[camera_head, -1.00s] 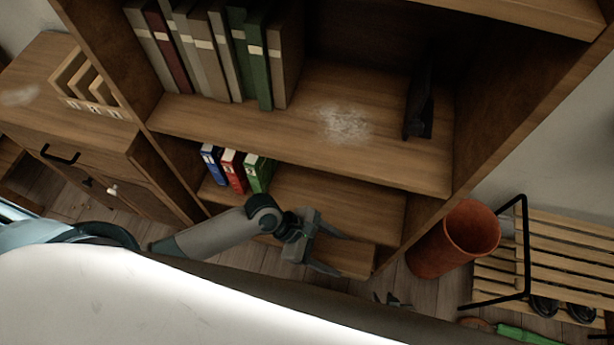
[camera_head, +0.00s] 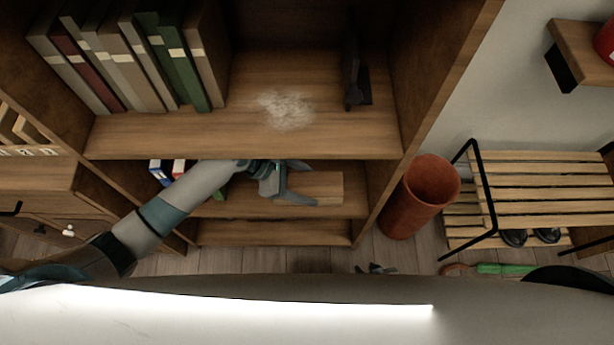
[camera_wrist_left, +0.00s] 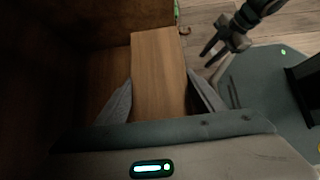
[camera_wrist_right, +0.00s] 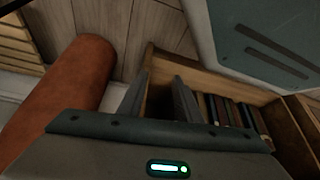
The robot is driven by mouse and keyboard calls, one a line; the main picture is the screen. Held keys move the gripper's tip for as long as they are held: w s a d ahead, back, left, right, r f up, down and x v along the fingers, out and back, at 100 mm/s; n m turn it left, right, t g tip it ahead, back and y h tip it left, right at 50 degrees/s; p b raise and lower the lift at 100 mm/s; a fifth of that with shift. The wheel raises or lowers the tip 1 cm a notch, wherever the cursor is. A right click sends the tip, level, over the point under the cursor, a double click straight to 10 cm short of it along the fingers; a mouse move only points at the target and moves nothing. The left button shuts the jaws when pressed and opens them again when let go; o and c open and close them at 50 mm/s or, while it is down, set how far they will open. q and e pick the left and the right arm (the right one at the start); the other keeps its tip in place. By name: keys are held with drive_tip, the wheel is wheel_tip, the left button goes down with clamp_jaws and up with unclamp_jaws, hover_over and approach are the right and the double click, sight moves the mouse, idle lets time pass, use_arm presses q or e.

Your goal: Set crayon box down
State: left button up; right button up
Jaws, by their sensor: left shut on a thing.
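The crayon box (camera_head: 328,186) looks like a long plain wooden block. My left gripper (camera_head: 300,184) is shut on it inside the lower opening of the bookcase, over the lower shelf (camera_head: 235,206). In the left wrist view the box (camera_wrist_left: 158,72) lies between the two fingers (camera_wrist_left: 160,98) and points away from the wrist. I cannot tell whether it touches the shelf. My right gripper (camera_head: 376,269) is low in front of the bookcase, partly hidden by my body. In the right wrist view its fingers (camera_wrist_right: 160,92) are apart with nothing between them.
Small binders (camera_head: 165,170) stand on the lower shelf at left, partly behind my left arm. The upper shelf (camera_head: 220,132) holds books (camera_head: 130,62), a pale dusty patch (camera_head: 286,109) and a dark object (camera_head: 355,85). An orange-brown bin (camera_head: 420,195) and slatted rack (camera_head: 540,190) stand at right.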

use_arm(q)
drive_tip(key=w+f, duration=0.2)
drive_tip(key=w, duration=0.1)
drive_tip(key=w+f, duration=0.1)
drive_tip(key=w, duration=0.1)
drive_tip(key=shift+w+b, duration=0.15)
drive_tip(key=shift+b, duration=0.2)
drive_tip(key=shift+f, duration=0.15)
use_arm(e)
drive_tip(key=shift+s+d+f, duration=0.15)
drive_tip(key=shift+s+d, duration=0.05)
drive_tip(key=shift+d, duration=0.4)
use_arm(q)
wheel_tip(320, 180, down, 3)
drive_tip(key=shift+r+b, duration=0.1)
drive_tip(key=shift+b, duration=0.2)
drive_tip(key=shift+w+f, duration=0.2)
drive_tip(key=shift+f, duration=0.25)
use_arm(e)
drive_tip(key=shift+s+f+g, duration=0.25)
drive_tip(key=shift+s+g, duration=0.25)
drive_tip(key=shift+s, duration=0.05)
